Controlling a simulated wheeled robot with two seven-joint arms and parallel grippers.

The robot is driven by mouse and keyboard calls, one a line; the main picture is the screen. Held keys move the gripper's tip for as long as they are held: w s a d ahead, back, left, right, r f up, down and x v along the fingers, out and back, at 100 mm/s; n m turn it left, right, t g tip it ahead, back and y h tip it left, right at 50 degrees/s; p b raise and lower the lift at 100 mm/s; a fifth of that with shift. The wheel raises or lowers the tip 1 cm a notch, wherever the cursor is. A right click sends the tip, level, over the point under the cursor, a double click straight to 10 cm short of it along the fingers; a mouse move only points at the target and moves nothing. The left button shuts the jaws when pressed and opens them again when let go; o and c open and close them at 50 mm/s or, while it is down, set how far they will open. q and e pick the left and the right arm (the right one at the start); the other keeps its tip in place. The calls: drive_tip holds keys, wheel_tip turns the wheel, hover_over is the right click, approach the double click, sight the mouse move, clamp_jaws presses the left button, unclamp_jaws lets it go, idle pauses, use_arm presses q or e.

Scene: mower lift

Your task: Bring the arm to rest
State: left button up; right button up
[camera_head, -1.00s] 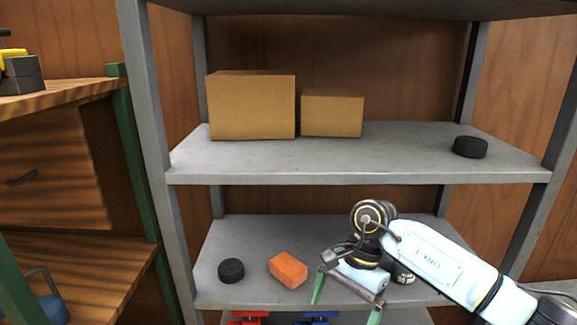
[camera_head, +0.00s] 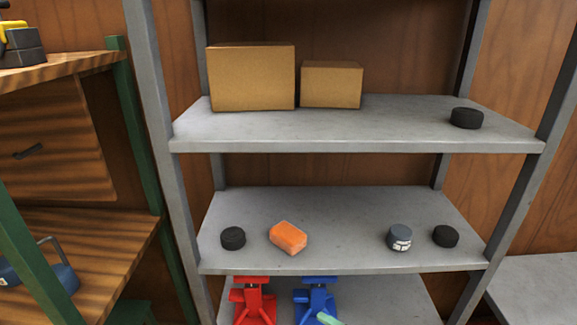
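My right arm is almost wholly out of the head view. Only a pale green piece that looks like a fingertip of my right gripper (camera_head: 328,318) shows at the bottom edge, in front of the blue jack stand (camera_head: 316,302). Its other finger is hidden, so I cannot tell whether it is open or shut. My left gripper is not in view. On the middle shelf (camera_head: 335,215) stand a black puck (camera_head: 233,238), an orange block (camera_head: 288,237), a grey-blue canister with a white label (camera_head: 400,237) and another black puck (camera_head: 445,236).
The upper shelf (camera_head: 340,130) holds a large carton (camera_head: 252,78), a smaller carton (camera_head: 331,85) and a black puck (camera_head: 466,118). A red jack stand (camera_head: 254,302) is beside the blue one below. Grey uprights frame the shelves. A wooden workbench (camera_head: 70,95) stands left.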

drive_tip(key=s+d+f+m+g+h, duration=0.1)
drive_tip(key=s+d+f+m+h, duration=0.35)
drive_tip(key=s+f+m, duration=0.35)
drive_tip(key=s+d+f+m+g+h, duration=0.2)
drive_tip(key=s+d+f+m+h, duration=0.2)
drive_tip(key=s+d+f+m, duration=0.5)
drive_tip(key=s+d+f+m+g+h, duration=0.1)
drive_tip(key=s+f+m+g, duration=0.2)
drive_tip(key=s, duration=1)
drive_tip(key=s+f+m+g+h, duration=0.1)
drive_tip(key=s+f+m+g, duration=0.1)
drive_tip(key=s+f, duration=0.6)
drive_tip(key=s+g, duration=0.1)
drive_tip(key=s, duration=0.4)
drive_tip(key=shift+d+m+g+h, duration=0.35)
drive_tip(key=shift+m+g, duration=0.05)
drive_tip(key=shift+s, duration=0.1)
